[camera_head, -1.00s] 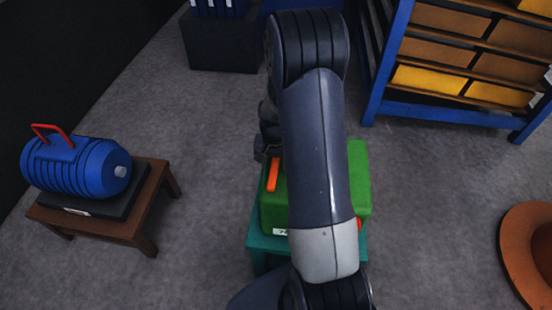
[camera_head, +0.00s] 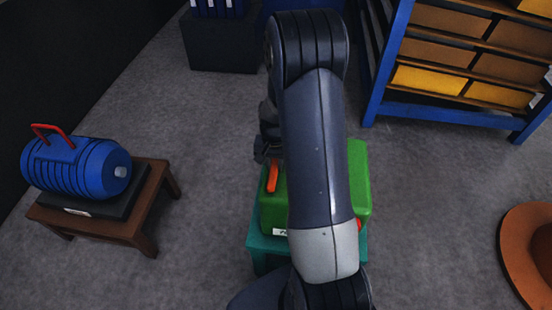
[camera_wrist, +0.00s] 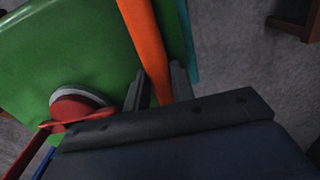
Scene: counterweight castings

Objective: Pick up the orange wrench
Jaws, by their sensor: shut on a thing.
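The orange wrench (camera_head: 272,177) shows as a short orange bar at the left side of the green casting (camera_head: 357,180), left of my arm. In the wrist view the wrench (camera_wrist: 144,40) runs from the top edge down between my gripper's fingers (camera_wrist: 160,88). My gripper is shut on the wrench, over the green casting (camera_wrist: 60,50). In the head view my gripper (camera_head: 268,150) is mostly hidden behind my arm. The wrench's far end is out of the wrist view.
The green casting sits on a teal stand (camera_head: 257,243). A red knob (camera_wrist: 78,104) is on the casting. A blue motor-like casting (camera_head: 80,168) rests on a brown table (camera_head: 150,205) at left. A blue shelf rack (camera_head: 440,112) stands back right, an orange round object (camera_head: 520,240) at right.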

